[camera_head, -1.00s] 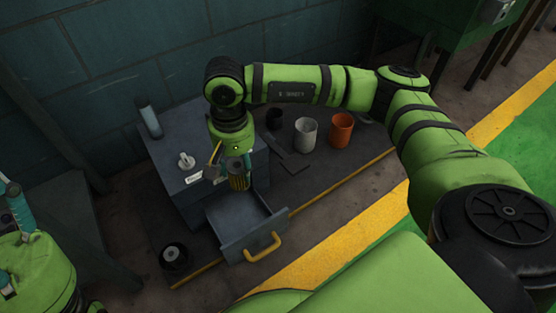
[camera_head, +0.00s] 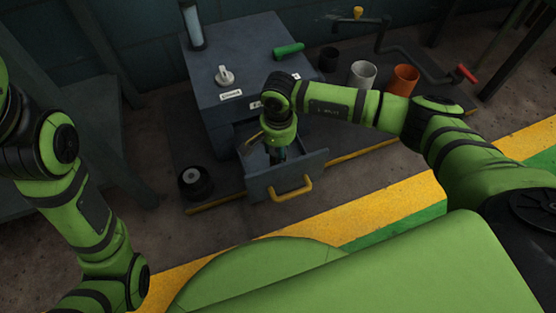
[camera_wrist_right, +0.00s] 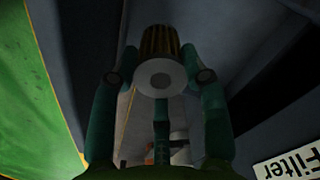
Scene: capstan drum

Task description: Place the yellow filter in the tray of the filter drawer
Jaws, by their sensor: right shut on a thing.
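The filter drawer (camera_head: 314,166) is pulled out of the grey cabinet (camera_head: 243,65), its yellow handle (camera_head: 286,190) facing me. My right gripper (camera_head: 277,155) points down inside the open tray, mostly hidden by its own wrist. In the right wrist view, my right gripper (camera_wrist_right: 160,72) is shut on the yellow filter (camera_wrist_right: 159,42), a ribbed cylinder with a pale round end cap facing the camera. The head view hides the filter, and I cannot tell whether it touches the tray floor. My left arm shows at the left, but its gripper is out of frame.
A "Filter" label (camera_wrist_right: 290,160) shows beside the drawer opening. A knob (camera_head: 224,76) and a green handle (camera_head: 289,49) are on the cabinet. A black spool (camera_head: 195,182) lies left of the drawer. White (camera_head: 362,75) and orange (camera_head: 403,80) cups stand right.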

